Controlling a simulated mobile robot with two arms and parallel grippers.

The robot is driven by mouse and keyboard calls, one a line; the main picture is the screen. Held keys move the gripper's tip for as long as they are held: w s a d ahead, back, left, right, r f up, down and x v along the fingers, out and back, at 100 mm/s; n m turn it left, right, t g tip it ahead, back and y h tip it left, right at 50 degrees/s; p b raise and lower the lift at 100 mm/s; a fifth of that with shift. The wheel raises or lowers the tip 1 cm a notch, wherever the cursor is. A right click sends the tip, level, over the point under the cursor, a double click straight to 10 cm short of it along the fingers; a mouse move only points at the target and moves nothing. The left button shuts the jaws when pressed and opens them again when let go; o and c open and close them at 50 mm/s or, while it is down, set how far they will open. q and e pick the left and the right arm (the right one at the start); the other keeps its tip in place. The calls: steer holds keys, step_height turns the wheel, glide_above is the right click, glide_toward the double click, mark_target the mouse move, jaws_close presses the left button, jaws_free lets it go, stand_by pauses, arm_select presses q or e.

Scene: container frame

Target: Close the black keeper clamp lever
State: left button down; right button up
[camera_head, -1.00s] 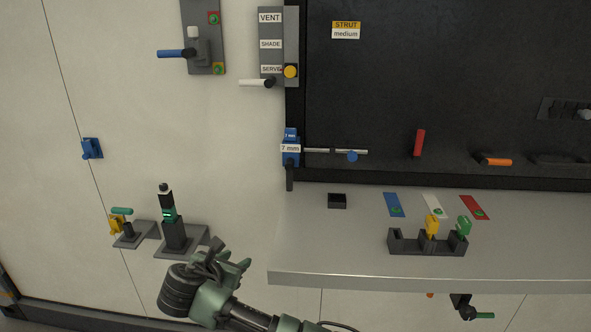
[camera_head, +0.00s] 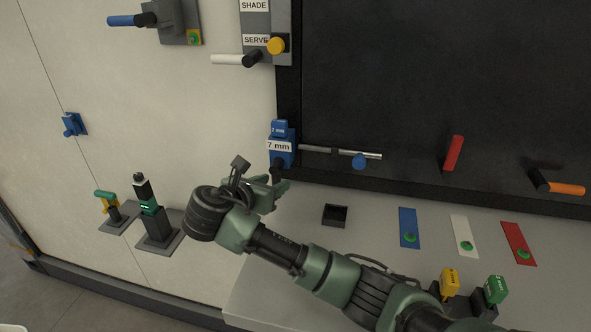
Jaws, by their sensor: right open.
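A blue block labelled 7 mm (camera_head: 281,146) is mounted on the black frame's left edge. A short black lever-like part (camera_head: 278,169) hangs down from it; it looks like the keeper clamp lever, but no label names it. My right gripper (camera_head: 279,189) is open, just below and close to this part. The arm reaches in from the lower right, over the grey shelf. I cannot tell whether the fingers touch the black part; its lower end is hidden behind the gripper. My left gripper is not in view.
A white lever (camera_head: 232,59) sits above. A small black tray (camera_head: 335,215) and coloured cards lie on the shelf (camera_head: 262,285). A black post (camera_head: 156,222) stands lower left.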

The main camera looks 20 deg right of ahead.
steer(key=p+x, duration=0.2)
steer(key=x, duration=0.1)
steer(key=shift+w+a+r, duration=0.1)
steer(key=x, duration=0.2)
steer(key=shift+w+d+f, duration=0.15)
steer(key=shift+d+f, duration=0.05)
steer(key=shift+d, duration=0.1)
steer(key=shift+w+d+f, duration=0.15)
steer(key=shift+w+d, duration=0.05)
steer(key=shift+a, duration=0.15)
steer(key=shift+s+a, duration=0.1)
jaws_close()
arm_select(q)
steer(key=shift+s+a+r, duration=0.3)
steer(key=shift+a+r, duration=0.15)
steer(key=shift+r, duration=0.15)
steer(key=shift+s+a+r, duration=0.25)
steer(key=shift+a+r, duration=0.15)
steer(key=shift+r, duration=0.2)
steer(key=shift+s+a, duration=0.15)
